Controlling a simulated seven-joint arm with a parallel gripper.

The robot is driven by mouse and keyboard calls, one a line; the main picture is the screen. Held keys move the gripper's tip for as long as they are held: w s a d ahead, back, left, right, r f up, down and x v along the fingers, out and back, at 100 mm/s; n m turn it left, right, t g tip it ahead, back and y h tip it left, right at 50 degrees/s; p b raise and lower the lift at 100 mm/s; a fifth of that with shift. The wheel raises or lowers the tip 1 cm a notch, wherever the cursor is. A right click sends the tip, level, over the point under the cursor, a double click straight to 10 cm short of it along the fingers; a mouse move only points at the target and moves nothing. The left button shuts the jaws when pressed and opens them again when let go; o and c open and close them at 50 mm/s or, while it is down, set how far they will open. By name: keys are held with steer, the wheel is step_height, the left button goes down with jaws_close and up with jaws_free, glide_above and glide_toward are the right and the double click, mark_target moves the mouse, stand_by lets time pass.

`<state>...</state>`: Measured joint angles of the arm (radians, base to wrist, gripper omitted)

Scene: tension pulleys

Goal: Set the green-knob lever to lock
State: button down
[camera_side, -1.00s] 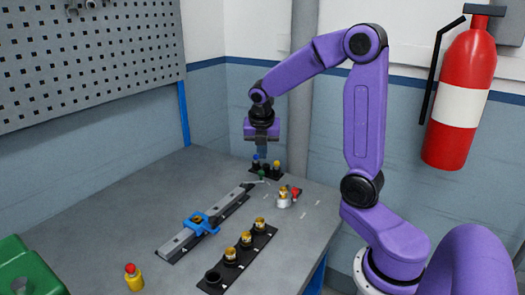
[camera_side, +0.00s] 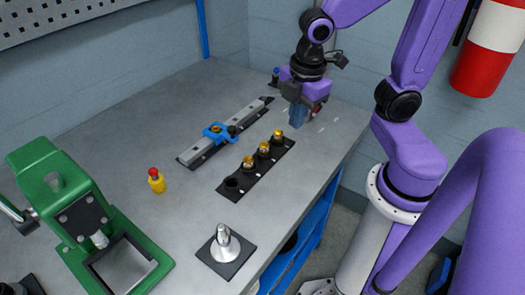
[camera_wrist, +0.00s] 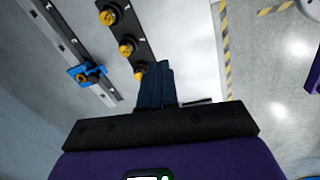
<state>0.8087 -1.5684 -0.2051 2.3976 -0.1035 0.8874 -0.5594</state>
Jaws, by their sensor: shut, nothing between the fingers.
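My gripper (camera_side: 297,122) points down over the far right part of the bench in the side view, above and beyond the row of brass-topped pulleys. Its dark blue fingers are together and empty; they also show in the wrist view (camera_wrist: 158,66). A blue knob (camera_side: 276,72) shows just left of my gripper. A bit of a red part (camera_side: 317,108) shows at its right.
A rail with a blue carriage (camera_side: 214,132) lies left of the black pulley strip (camera_side: 228,193). A yellow button post with red top (camera_side: 156,181), a green press (camera_side: 60,185) and a metal cone on a black plate (camera_side: 223,247) stand nearer. Bare bench lies between them.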

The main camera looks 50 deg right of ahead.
steer(key=s+a+m+g, duration=0.1)
steer(key=s+m, duration=0.1)
steer(key=s, duration=0.6)
steer(key=shift+a+f+m, duration=0.25)
steer(key=shift+f+m, duration=0.05)
steer(key=shift+m, duration=0.1)
steer(key=c, duration=1.7)
jaws_free()
steer(key=shift+s+y, duration=0.3)
steer(key=shift+s, duration=0.2)
steer(key=shift+c, duration=0.2)
steer(key=o, duration=0.5)
steer(key=shift+s, duration=0.1)
steer(key=o, duration=0.3)
steer(key=w+r+m, duration=0.2)
steer(key=w+m, duration=0.3)
steer(key=w, duration=0.5)
steer(key=shift+a+r, duration=0.2)
steer(key=shift+r, duration=0.15)
steer(key=w+d+r+m, duration=0.2)
steer(key=w+d+m, duration=0.2)
steer(key=w+d, duration=0.4)
steer(key=w+d+r+m, duration=0.2)
steer(key=w+d+m, duration=0.4)
steer(key=w, duration=0.4)
steer(key=w+d+m, duration=0.2)
steer(key=d+m, duration=0.1)
steer(key=d, duration=1.1)
step_height(320, 180, down, 16)
steer(key=shift+f, duration=0.25)
